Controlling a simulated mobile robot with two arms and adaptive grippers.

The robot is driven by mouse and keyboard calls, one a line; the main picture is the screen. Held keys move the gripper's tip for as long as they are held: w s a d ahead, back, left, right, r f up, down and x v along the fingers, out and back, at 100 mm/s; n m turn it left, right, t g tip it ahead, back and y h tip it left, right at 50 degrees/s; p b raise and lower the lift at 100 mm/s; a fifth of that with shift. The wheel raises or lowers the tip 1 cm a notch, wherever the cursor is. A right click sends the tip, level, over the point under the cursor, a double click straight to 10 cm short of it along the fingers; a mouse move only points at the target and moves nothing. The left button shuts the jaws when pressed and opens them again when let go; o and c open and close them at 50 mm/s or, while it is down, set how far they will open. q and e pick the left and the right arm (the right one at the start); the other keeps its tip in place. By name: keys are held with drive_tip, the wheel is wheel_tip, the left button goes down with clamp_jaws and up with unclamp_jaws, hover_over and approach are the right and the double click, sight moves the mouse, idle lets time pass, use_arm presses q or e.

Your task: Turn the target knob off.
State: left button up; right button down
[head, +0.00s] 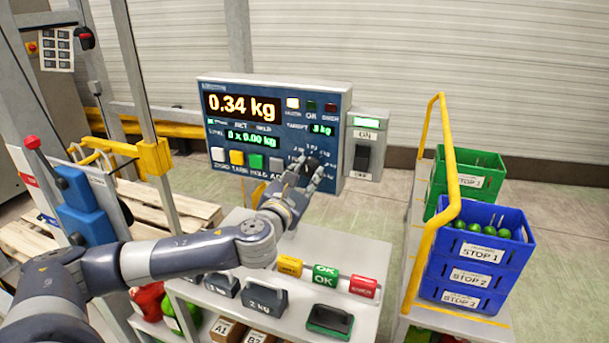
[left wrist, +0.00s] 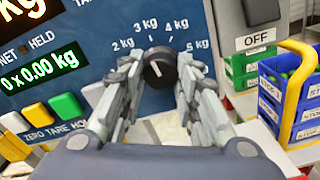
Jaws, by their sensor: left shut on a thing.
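The target knob (left wrist: 159,73) is black and round with a white pointer mark. It sits on the blue panel of the scale display (head: 228,165), among printed labels from 2 kg to 5 kg. Its mark points up and slightly left, roughly toward the 3 kg label. My left gripper (head: 306,170) is shut on the knob, with one finger at each side in the left wrist view (left wrist: 160,84). In the head view the gripper mostly hides the knob. The target readout (head: 322,130) is lit and seems to read 3 kg. My right gripper is out of view.
A lever switch box (head: 366,147) adjoins the panel's right side. White, yellow and green buttons (head: 237,158) lie left of the knob. Weights (head: 265,298) and blocks (head: 325,276) stand on the table below. Blue crates (head: 475,265) and a yellow rail (head: 428,225) are at right.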

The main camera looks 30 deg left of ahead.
use_arm(q)
drive_tip(key=n, duration=1.1)
drive_tip(key=shift+n+b, duration=0.3)
drive_tip(key=shift+b, duration=0.05)
drive_tip(key=n, duration=0.5)
drive_tip(key=shift+d+n, duration=0.1)
drive_tip(key=shift+n, duration=0.2)
drive_tip(key=n, duration=0.5)
drive_tip(key=shift+r, duration=0.15)
drive_tip(key=o, duration=1.1)
drive_tip(key=shift+c, duration=0.2)
